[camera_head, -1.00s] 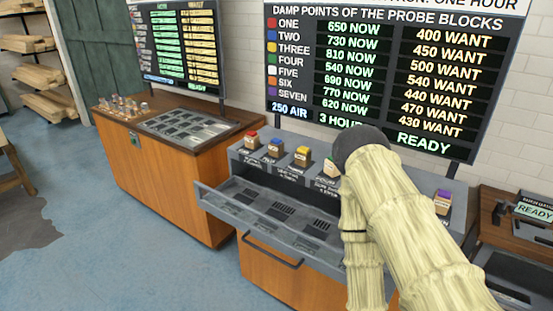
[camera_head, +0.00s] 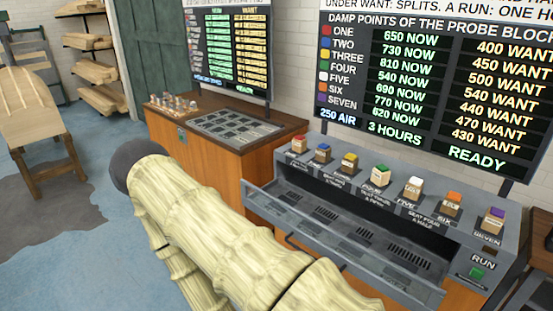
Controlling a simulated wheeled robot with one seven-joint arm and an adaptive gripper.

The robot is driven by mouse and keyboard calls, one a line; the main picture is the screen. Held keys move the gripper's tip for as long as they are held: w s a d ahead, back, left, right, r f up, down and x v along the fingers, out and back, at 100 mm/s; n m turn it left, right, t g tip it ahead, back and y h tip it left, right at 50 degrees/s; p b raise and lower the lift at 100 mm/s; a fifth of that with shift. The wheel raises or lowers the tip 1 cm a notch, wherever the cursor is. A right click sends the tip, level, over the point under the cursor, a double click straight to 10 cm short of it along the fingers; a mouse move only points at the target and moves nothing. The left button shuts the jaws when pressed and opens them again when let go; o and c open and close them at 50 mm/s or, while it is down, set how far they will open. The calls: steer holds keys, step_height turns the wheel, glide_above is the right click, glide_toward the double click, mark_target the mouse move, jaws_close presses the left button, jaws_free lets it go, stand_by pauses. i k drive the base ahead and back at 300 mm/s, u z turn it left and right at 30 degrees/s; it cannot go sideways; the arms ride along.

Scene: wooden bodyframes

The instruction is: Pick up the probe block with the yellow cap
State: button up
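The probe block with the yellow cap (camera_head: 348,163) stands on the grey top ledge of the kiln cabinet (camera_head: 400,190). It is third from the left in the row, between the blue-capped block (camera_head: 322,152) and the green-capped block (camera_head: 379,175). My pale, wood-textured arm crosses the lower left and middle of the head view. It ends in a dark rounded part at the left, well away from the yellow-capped block. No gripper fingers show, so I cannot see what they hold.
Other capped blocks, red (camera_head: 298,143), white (camera_head: 413,187), orange (camera_head: 452,204) and purple (camera_head: 492,220), share the ledge. An open drawer (camera_head: 335,235) juts out below. A wooden bench (camera_head: 205,160) stands left of it, and a wooden trestle (camera_head: 35,120) stands far left.

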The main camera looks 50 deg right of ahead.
mark_target(350, 164)
steer(key=u, duration=1.15)
steer(key=k, duration=2)
steer(key=z, duration=1.9)
